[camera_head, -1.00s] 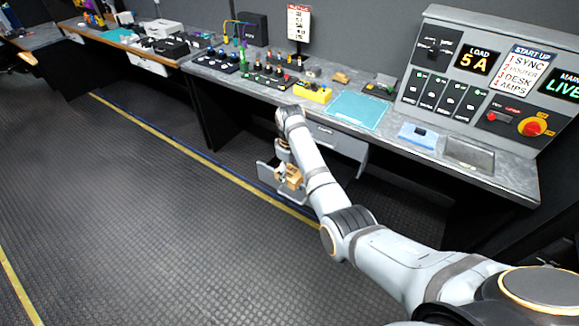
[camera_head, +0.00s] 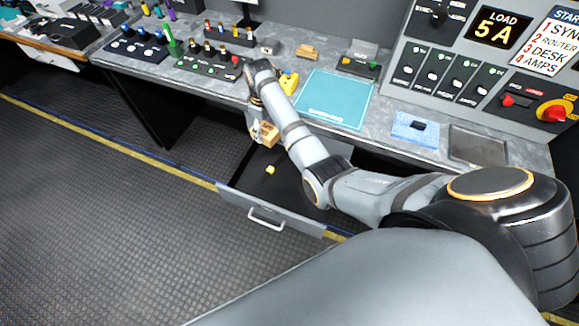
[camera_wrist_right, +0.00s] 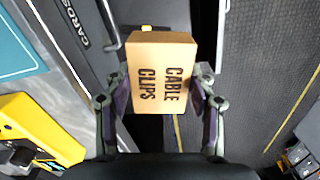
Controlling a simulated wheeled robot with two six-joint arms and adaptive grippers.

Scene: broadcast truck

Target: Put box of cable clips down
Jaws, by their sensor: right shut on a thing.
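The box of cable clips (camera_wrist_right: 160,75) is a small tan carton with black lettering. My right gripper (camera_wrist_right: 158,97) is shut on it, with one finger on each side. In the head view, the box (camera_head: 266,134) hangs below the front edge of the counter, near the back of the open drawer (camera_head: 240,207). Its bottom looks clear of the drawer, though the exact height is hard to tell. My right arm hides part of the drawer. My left gripper is out of view.
A small yellow object (camera_head: 270,169) lies in the dark drawer. The counter above holds a teal mat (camera_head: 333,98), a yellow item (camera_head: 289,81) partly behind my arm, a blue item (camera_head: 415,127) and a grey tray (camera_head: 478,146). Control boxes stand farther left.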

